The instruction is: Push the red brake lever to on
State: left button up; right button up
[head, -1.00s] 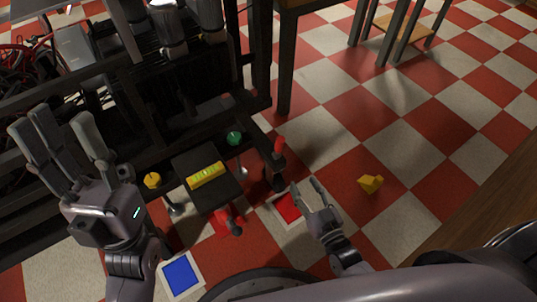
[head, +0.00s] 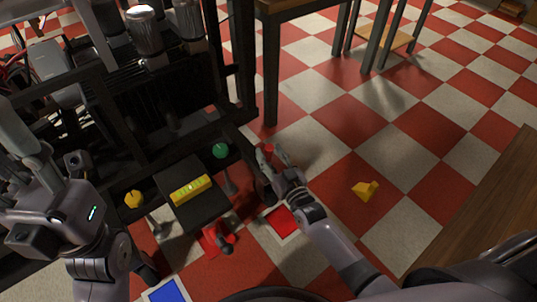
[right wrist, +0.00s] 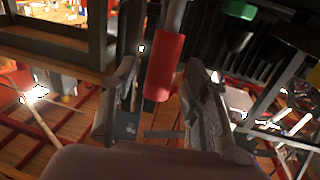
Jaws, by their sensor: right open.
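The brake lever's red handle shows as a small red tip (head: 268,148) in the head view, mostly hidden by my right gripper (head: 271,156). In the right wrist view the red handle (right wrist: 164,66) is a cylinder between the two fingers, with gaps on both sides. My right gripper is open around it, and I cannot see any contact. My left gripper (head: 45,150) is at the left of the head view, fingers raised and apart, away from the lever.
A dark box with a yellow level (head: 191,190) stands left of the lever, between a yellow knob (head: 134,199) and a green knob (head: 220,151). A red part (head: 214,238) sits below it. A yellow block (head: 366,190) lies on the open checkered floor at right.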

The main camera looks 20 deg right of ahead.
jog(key=shift+w+a, duration=0.15)
jog(key=shift+w, duration=0.8)
jog(key=shift+c, duration=0.2)
grip_shut()
